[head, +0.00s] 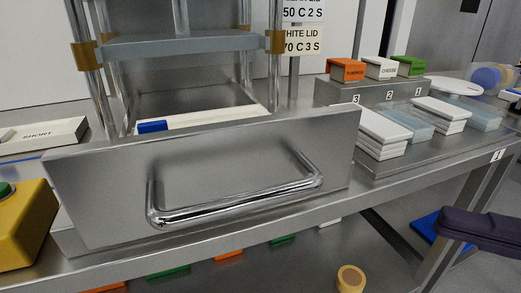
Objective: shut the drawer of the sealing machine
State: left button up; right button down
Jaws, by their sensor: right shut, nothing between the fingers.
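The sealing machine (180,44) stands at the left, with steel posts and brass-coloured collars. Its drawer (110,190) is pulled out toward me. The wide steel front stands forward of the posts and hides most of the drawer's inside. A bent chrome handle (240,204) is on the front. A white edge and a blue piece (152,127) show just behind the front. My right gripper (450,224), dark purple, is at the right edge, partly cut off. It is shut and empty, well apart from the drawer and handle. My left gripper is not in view.
A yellow box with a green button (22,222) stands left of the drawer. White and clear lid stacks (385,130) sit on the right of the steel table, below orange, white and green labelled blocks (380,68). A round tan object (350,279) is lower down in front.

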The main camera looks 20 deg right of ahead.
aim_at(342, 177)
jog(key=shift+w+d+x, duration=0.3)
jog(key=shift+x, duration=1.65)
jog(key=shift+w+d+x, duration=0.3)
jog(key=shift+w+x, duration=0.05)
jog(key=shift+x, duration=1.65)
jog(key=shift+w+d+x, duration=0.3)
jog(key=shift+x, duration=1.65)
pick_arm(q)
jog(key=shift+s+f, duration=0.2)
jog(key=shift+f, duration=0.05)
jog(key=shift+b, duration=0.3)
pick_arm(e)
jog(key=shift+w, duration=0.1)
